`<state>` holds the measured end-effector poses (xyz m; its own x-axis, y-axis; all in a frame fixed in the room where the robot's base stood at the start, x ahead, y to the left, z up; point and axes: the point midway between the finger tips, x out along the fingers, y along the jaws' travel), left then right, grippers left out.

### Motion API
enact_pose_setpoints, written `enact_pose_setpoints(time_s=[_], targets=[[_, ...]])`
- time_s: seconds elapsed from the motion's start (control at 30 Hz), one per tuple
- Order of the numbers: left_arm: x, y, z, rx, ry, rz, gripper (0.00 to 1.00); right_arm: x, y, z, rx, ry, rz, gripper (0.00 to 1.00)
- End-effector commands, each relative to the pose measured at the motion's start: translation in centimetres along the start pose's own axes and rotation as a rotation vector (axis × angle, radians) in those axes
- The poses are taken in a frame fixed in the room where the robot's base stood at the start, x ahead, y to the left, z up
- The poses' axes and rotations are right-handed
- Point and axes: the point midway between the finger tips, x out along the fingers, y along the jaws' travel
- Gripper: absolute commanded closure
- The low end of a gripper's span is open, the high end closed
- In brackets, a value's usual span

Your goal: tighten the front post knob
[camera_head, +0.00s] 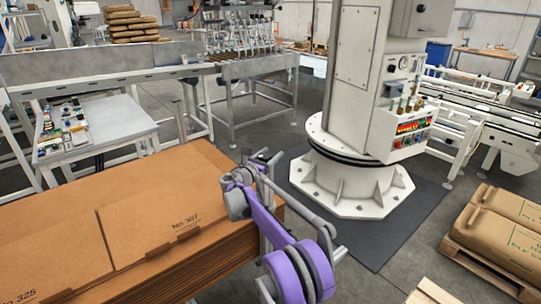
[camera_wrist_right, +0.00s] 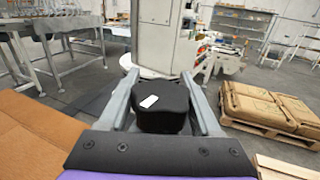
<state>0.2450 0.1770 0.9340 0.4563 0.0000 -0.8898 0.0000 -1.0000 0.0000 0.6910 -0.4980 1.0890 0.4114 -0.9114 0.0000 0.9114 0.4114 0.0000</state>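My right gripper (camera_head: 266,156) is at the right edge of the cardboard stack (camera_head: 150,208), at the end of a purple and grey arm. The right wrist view shows its two grey fingers (camera_wrist_right: 157,70) spread apart. My left gripper is not in view.
A white column (camera_head: 357,75) with a round flanged base stands on a dark mat (camera_head: 405,235) beyond the gripper. A small table (camera_head: 115,115) and a metal conveyor (camera_head: 262,68) are behind the stack. Brown sacks (camera_head: 500,225) lie on a pallet at right.

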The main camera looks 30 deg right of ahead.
Motion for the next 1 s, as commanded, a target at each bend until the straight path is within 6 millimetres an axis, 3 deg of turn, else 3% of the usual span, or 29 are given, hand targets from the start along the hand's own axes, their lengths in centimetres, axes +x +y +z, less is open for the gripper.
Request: enact_pose_setpoints(time_s=[0.03,0.23,0.67,1.0], targets=[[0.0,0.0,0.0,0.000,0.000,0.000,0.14,0.0,0.0,0.0,0.000,0.000,0.000,0.58],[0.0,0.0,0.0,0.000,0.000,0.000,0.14,0.0,0.0,0.0,0.000,0.000,0.001,0.91],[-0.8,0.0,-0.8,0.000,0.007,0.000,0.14,-0.1,-0.2,0.1,0.002,0.000,-0.117,0.91],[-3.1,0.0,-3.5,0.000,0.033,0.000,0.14,-0.2,-1.0,0.6,0.005,0.000,-0.379,0.91]])
